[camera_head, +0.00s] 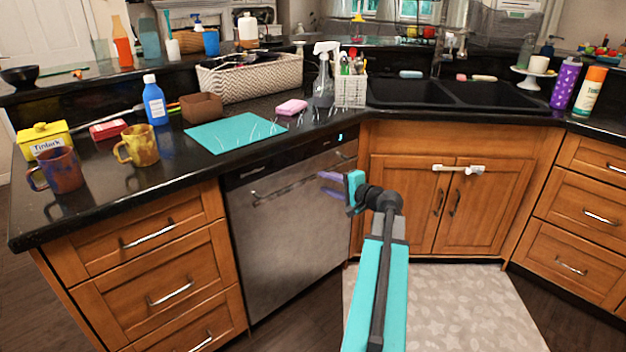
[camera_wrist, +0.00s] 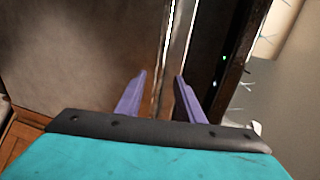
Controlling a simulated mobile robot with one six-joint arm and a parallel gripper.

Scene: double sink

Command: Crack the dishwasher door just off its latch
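The dishwasher door (camera_head: 290,232) is a brushed steel panel under the counter and looks closed. Its bar handle (camera_head: 285,188) runs across the upper part, below a dark control strip (camera_head: 262,170). My gripper (camera_head: 327,184) is in front of the door near the handle's right part. In the wrist view my gripper (camera_wrist: 160,76) has its two purple fingers apart with nothing held between them. There the steel door (camera_wrist: 80,50) fills the left, and a bright bar, likely the handle (camera_wrist: 180,45), runs upward ahead of the fingers. I cannot tell whether they touch it.
Wooden drawers (camera_head: 165,265) stand left of the dishwasher. The sink cabinet (camera_head: 455,200) with a bar across its doors is to the right. A patterned mat (camera_head: 450,300) lies on the floor. The counter above holds a teal board (camera_head: 235,132), mugs and bottles. Floor before the door looks clear.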

